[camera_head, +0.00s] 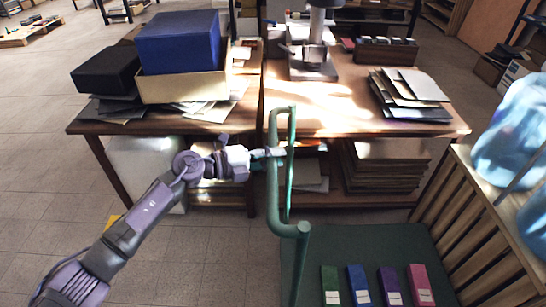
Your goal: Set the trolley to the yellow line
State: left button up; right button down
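The trolley has a dark green deck (385,245) at the bottom right and a green tubular handle (273,190) on its left side. My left gripper (274,152) is at the handle, with its pale fingers closed around the upper part of the tube. My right gripper is not in view.
Green, blue, purple and pink boxes (419,285) lie on the deck. A wooden slatted rail (470,240) with blue jugs (515,130) is at the right. Two wooden tables (340,120) stand close beyond the trolley. Open floor (200,265) lies left of the trolley.

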pick_arm(q)
grip_shut()
jog(key=shift+a, duration=0.1)
